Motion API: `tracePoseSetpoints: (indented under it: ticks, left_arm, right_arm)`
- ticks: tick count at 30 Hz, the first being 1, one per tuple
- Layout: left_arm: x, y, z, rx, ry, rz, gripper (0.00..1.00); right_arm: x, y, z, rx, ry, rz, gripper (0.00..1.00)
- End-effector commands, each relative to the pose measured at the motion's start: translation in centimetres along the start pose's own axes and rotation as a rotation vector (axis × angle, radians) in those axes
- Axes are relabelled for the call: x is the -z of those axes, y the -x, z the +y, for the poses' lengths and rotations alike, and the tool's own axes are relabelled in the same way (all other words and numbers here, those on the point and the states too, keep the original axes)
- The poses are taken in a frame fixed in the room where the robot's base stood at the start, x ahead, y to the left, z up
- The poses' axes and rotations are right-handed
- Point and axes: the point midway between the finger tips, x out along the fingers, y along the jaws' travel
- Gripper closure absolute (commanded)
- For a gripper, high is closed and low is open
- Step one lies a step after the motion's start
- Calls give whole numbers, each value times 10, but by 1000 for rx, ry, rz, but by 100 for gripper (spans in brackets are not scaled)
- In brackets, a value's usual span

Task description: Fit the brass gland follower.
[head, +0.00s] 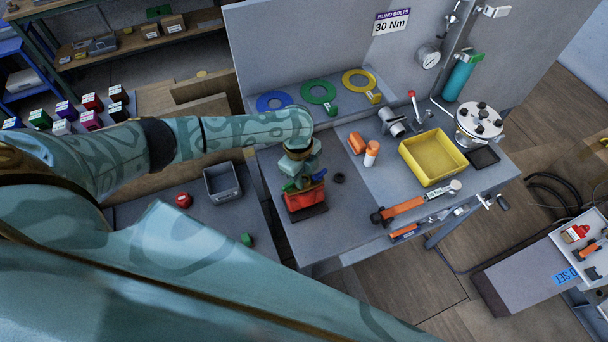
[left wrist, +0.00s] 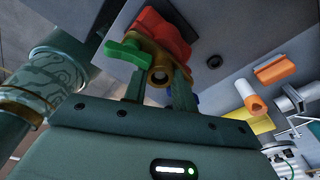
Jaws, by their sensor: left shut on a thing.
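My left gripper (head: 298,168) is over the red valve (head: 306,201) on the bench, its fingers pointing down at the valve's top. In the left wrist view its two fingers (left wrist: 159,88) are shut on a brass piece with a round open end (left wrist: 160,77), which I take for the gland follower. The red valve body (left wrist: 170,32) is just beyond it. A green handle (left wrist: 125,52) sticks out on the left, and a blue part (head: 319,176) shows on the other side. Whether the follower touches or sits in the valve is hidden. My right gripper is not in view.
A black ring (head: 338,178) lies beside the valve. An orange part (head: 356,143), a yellow tray (head: 432,156) and an orange-handled tool (head: 403,208) are to the right. Blue, green and yellow rings (head: 318,92) lie behind. A grey bin (head: 222,183) stands left.

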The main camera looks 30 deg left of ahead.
Motion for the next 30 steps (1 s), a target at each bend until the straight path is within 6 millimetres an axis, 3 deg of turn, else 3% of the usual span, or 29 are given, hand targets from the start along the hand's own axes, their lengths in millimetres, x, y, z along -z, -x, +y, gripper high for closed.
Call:
tracePoseSetpoints:
  ticks: [13, 14, 16, 22, 23, 25, 30]
  left_arm:
    - [-2, -4, 0, -1, 2, -3, 100]
    - [-2, -4, 0, -1, 2, -3, 70]
    - [-2, -4, 1, -2, 2, -2, 51]
    - [-2, -5, 2, -4, 2, -2, 48]
    - [-2, -5, 2, -5, 2, -2, 45]
    - [-2, -5, 2, -5, 2, -2, 26]
    - [-2, -6, 2, -5, 3, -2, 26]
  right_arm:
    - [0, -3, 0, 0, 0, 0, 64]
    - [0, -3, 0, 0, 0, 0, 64]
    - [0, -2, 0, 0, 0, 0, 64]
    - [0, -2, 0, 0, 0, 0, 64]
    - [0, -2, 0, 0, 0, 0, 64]
    - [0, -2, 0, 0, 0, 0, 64]
    - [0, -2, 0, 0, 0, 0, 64]
